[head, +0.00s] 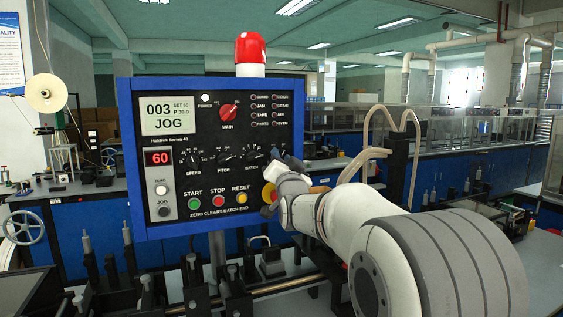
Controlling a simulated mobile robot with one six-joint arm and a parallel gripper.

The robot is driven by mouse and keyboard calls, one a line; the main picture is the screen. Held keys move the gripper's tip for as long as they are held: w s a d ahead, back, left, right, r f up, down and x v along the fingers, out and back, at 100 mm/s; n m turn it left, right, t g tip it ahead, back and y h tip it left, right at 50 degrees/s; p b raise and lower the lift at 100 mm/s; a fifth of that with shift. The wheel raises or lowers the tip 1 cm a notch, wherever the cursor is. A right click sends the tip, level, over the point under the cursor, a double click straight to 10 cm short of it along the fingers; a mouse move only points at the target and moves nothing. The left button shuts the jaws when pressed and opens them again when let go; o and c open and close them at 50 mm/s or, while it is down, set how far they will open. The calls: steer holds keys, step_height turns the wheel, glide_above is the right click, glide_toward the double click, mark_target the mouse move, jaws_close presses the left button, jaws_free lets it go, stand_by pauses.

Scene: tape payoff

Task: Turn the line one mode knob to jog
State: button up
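The blue-framed control panel (184,224) stands upright at centre left. Its display (170,115) reads "003" and "JOG". Three black knobs, the speed knob (193,159), pitch knob (225,157) and batch knob (254,154), sit in a row across its middle. A red main switch (229,112) is above them. No mode knob label is readable; the panel's right part beyond the batch knob is covered by my wrist. My gripper (273,178) is at the panel's lower right, pointing at its face. Its fingers are mostly hidden, so its opening and any contact are unclear.
Green start (195,203), red stop (218,200) and yellow reset (242,198) buttons line the panel's bottom. A red beacon (250,48) stands on top. Beige hoses (375,137) rise at right. Machine rails and posts fill the space below the panel.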

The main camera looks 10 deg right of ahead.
steer(key=shift+o, duration=0.2)
steer(key=b+v, duration=0.2)
steer(key=v, duration=0.5)
steer(key=shift+s+f, duration=0.15)
steer(key=shift+s, duration=0.25)
steer(key=s+f+n+g+p, duration=0.3)
steer(key=s+f+n+g, duration=0.2)
steer(key=s+f+g, duration=1.2)
steer(key=s+f+n+g, duration=0.1)
steer(key=s+f, duration=0.4)
steer(key=s, duration=0.3)
steer(key=s+f+g, duration=0.1)
steer(key=s+f, duration=0.4)
steer(key=s, duration=0.3)
steer(key=shift+s+d+f+n+p, duration=0.2)
steer(key=shift+n+p, duration=0.1)
steer(key=shift+n, duration=0.1)
